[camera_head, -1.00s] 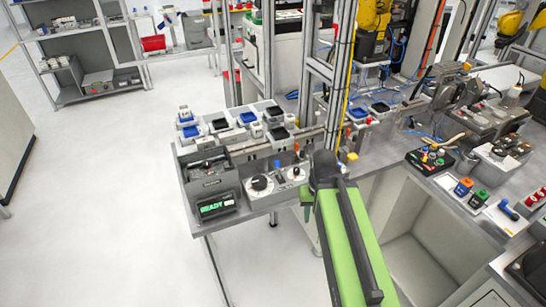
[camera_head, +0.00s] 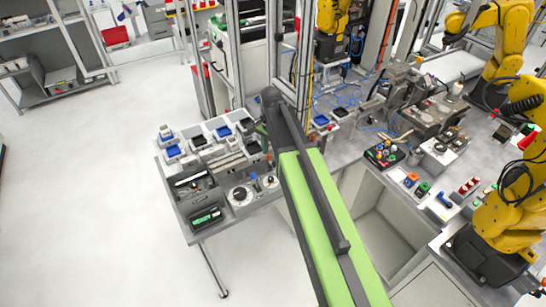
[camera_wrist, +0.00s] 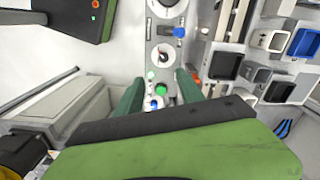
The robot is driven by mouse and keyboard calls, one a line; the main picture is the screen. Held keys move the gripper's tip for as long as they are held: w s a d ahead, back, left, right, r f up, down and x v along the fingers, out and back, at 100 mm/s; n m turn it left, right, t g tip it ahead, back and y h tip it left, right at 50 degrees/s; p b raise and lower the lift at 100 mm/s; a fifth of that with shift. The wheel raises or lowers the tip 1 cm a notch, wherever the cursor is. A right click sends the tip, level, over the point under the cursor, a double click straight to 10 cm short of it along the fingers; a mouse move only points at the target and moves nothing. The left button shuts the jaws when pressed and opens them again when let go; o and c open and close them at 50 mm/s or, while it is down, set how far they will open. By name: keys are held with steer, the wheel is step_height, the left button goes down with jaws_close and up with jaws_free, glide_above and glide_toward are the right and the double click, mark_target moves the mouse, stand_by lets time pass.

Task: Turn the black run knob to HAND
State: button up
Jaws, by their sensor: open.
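The control panel (camera_head: 254,190) on the bench shows a large pale dial with a black knob (camera_head: 239,194) and a smaller dial (camera_head: 270,181) to its right. In the wrist view the panel (camera_wrist: 150,40) runs top to bottom, with a dial bearing a dark knob (camera_wrist: 164,55), a blue knob (camera_wrist: 178,32) and a green button (camera_wrist: 160,90). Labels are too small to read, so I cannot tell which knob is the run knob or its setting. My gripper (camera_wrist: 159,92) is open and empty, its dark green fingers either side of the green button's area in the picture.
A grey box with a green-lit display (camera_head: 206,218) stands left of the panel. White bins with blue and black insides (camera_head: 222,132) stand behind it. A metal frame post (camera_head: 303,60) rises behind my arm. Yellow robot arms (camera_head: 510,190) stand right.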

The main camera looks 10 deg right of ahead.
mark_target(271, 177)
steer(key=shift+m, duration=0.5)
steer(key=f+b, duration=0.5)
steer(key=w+f+b, duration=0.1)
steer(key=f+b, duration=0.4)
steer(key=b, duration=0.1)
steer(key=f+b, duration=0.5)
steer(key=b, duration=0.1)
steer(key=shift+w+f, duration=0.15)
steer(key=shift+f, duration=0.2)
steer(key=shift+r, duration=0.1)
